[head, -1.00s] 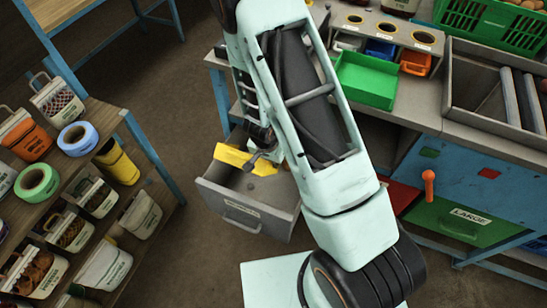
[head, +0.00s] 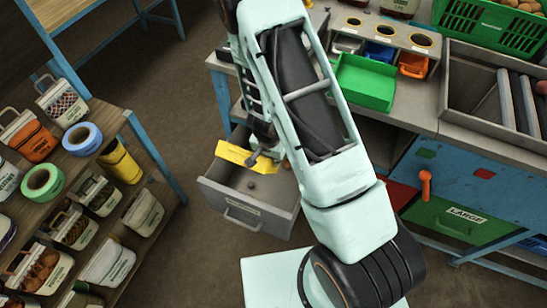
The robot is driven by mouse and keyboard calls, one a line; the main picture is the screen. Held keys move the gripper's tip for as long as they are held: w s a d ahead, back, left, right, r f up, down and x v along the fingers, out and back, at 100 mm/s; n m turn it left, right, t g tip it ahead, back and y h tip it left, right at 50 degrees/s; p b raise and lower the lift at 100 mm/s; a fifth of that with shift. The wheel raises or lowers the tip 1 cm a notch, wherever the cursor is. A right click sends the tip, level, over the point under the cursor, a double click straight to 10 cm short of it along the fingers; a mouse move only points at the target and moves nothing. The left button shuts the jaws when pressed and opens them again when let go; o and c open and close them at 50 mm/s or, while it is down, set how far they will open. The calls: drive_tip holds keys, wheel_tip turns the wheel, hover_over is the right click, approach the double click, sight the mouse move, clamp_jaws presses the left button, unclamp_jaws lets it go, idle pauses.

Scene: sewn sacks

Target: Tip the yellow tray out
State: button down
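The yellow tray (head: 236,155) is above the open grey drawer (head: 222,201), near its left rear part. It looks tilted, with a long yellow side facing me. My gripper (head: 256,158) is at the tray's right part, with dark fingers against its edge. The fingers seem closed on the tray's edge, and the tray hangs clear of the drawer floor. A small dark lump (head: 251,185) lies in the drawer.
A green tray (head: 365,82) and blue and orange bins (head: 413,66) stand on the workbench at right. An orange handle (head: 426,187) sticks out from the bench front. Floor between is clear.

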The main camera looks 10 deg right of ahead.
drive_tip(key=shift+r+g+y+p, duration=0.5)
drive_tip(key=shift+r+p, duration=0.7)
drive_tip(key=shift+p, duration=1.35)
wheel_tip(320, 180, down, 4)
drive_tip(key=b, duration=0.3)
drive_tip(key=shift+r+b, duration=0.25)
drive_tip(key=shift+b, duration=0.05)
drive_tip(key=shift+r, duration=0.15)
